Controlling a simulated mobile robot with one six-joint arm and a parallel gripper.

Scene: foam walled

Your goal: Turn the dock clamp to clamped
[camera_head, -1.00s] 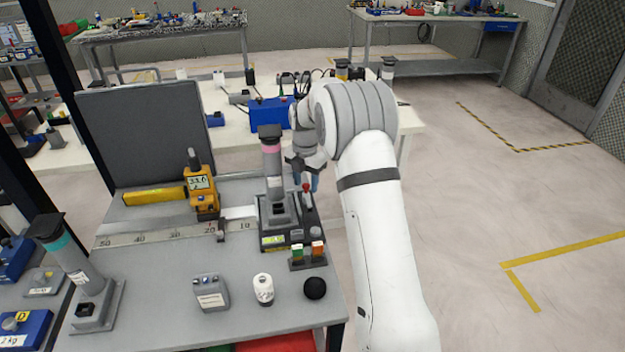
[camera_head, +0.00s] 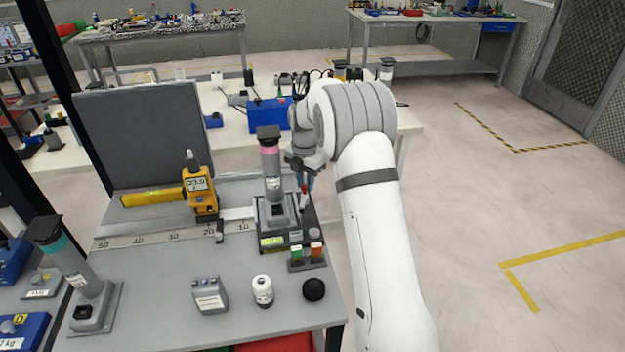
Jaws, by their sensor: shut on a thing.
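The dock (camera_head: 282,238) is a dark base at the right end of the grey bench, with a grey cylindrical unit with a pink band (camera_head: 270,165) standing in it. The dock clamp is a small lever with a red end (camera_head: 304,190) on the dock's right side. My gripper (camera_head: 304,182) reaches down from behind, right at the lever's red end, and is shut on it. The fingertips are small and partly hidden by my wrist, so the exact grip is hard to see.
A yellow meter (camera_head: 201,192) stands left of the dock beside a ruler strip (camera_head: 165,238). A teal-banded unit (camera_head: 78,270) stands at left.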

